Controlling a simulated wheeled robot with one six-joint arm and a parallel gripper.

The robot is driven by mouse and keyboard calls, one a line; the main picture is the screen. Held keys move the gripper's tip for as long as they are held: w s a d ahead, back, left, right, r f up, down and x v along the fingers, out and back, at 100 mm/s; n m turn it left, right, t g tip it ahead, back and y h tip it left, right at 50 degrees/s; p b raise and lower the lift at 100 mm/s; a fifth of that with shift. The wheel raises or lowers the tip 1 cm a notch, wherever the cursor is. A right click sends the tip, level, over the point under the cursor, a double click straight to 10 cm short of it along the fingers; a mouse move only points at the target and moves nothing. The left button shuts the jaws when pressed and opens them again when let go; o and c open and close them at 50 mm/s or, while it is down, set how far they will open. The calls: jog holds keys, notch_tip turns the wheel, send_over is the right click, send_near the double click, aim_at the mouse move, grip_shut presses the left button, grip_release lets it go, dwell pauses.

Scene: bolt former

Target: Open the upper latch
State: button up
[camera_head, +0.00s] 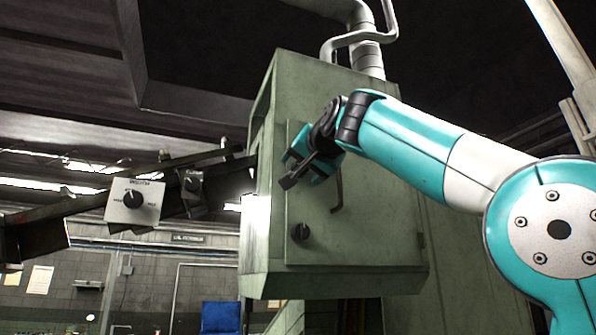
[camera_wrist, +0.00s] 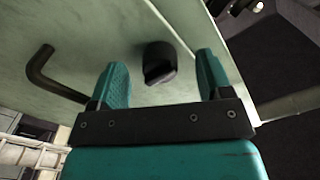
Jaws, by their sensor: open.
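A dark round latch knob with a raised grip (camera_wrist: 158,62) sits on the pale green door in the wrist view. It lies between and beyond the two teal fingertips of my gripper (camera_wrist: 162,70). The fingers are spread, with a gap on both sides of the knob, and hold nothing. I cannot tell how far the tips are from the door. In the head view my gripper (camera_head: 304,168) is in front of the upper left part of the door (camera_head: 370,235) and hides the upper latch there. The lower latch (camera_head: 300,231) shows as a dark knob below my gripper.
A bent dark door handle (camera_head: 337,195) stands right of my gripper; it also shows at left in the wrist view (camera_wrist: 45,75). The green machine housing (camera_head: 350,85) surrounds the door.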

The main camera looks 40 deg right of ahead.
grip_shut()
jog(key=m+b, duration=0.2)
jog(key=m, duration=0.9)
grip_release()
jog(key=v, duration=0.8)
jog(key=shift+p, duration=0.35)
